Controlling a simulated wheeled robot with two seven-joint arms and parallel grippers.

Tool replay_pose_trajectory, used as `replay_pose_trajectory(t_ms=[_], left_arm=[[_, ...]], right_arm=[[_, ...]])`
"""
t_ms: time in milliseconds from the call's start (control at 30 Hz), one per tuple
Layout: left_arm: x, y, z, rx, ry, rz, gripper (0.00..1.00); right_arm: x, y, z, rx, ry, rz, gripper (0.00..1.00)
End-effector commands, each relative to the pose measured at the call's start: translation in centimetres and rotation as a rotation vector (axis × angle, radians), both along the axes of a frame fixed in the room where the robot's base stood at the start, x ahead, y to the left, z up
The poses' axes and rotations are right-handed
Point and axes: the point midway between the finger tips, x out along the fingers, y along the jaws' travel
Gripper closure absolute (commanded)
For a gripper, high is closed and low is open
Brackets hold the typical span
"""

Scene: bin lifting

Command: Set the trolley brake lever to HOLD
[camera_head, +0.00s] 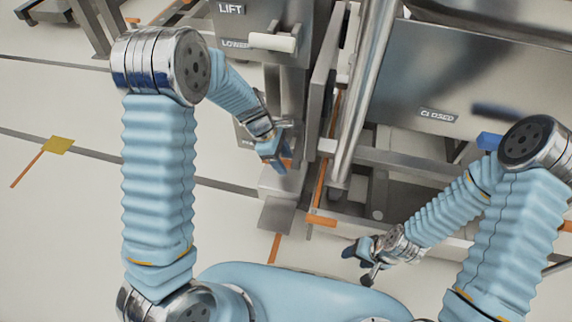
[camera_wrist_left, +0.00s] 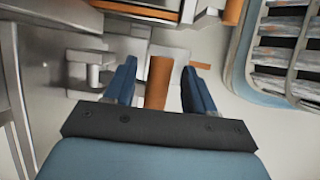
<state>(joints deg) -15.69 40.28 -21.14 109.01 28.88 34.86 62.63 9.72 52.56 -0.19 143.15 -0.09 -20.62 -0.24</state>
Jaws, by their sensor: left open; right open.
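My left gripper (camera_head: 273,152) is open in the head view, low in front of the steel post under the lift panel. An orange piece shows beside its fingers there. In the left wrist view my open left gripper (camera_wrist_left: 160,85) has its two blue fingers on either side of an upright orange bar (camera_wrist_left: 158,82), with a gap on each side. I cannot tell for sure that this bar is the brake lever, and no HOLD mark is legible. My right gripper (camera_head: 362,258) is open and empty, low at the lower right of centre.
A grey panel (camera_head: 229,28) marked LIFT and LOWER carries a white handle (camera_head: 272,42). A steel bin (camera_head: 450,85) with a CLOSED label (camera_head: 437,115) stands on a frame at the right. A steel upright stands between them. Open floor (camera_head: 60,230) lies at the left.

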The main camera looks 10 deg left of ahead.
Motion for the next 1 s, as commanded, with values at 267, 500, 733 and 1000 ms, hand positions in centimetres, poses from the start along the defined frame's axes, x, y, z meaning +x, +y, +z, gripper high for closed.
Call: replay_pose_trajectory(t_ms=[267,500,733,1000], left_arm=[[0.1,-0.9,-2.1,0.0,-0.002,0.001,0.45],[0.1,-0.9,-2.1,0.0,-0.002,0.001,0.45],[0.1,-0.9,-2.1,0.0,-0.001,-0.001,0.8],[0.1,-0.9,-2.1,0.0,-0.001,-0.001,1.0]], right_arm=[[0.0,0.1,-0.5,0.001,0.001,0.0,0.44],[0.0,0.1,-0.5,0.001,0.002,0.001,0.44],[0.0,0.1,-0.5,0.001,0.001,0.0,0.44],[0.0,0.1,-0.5,0.001,0.002,0.001,0.44]])
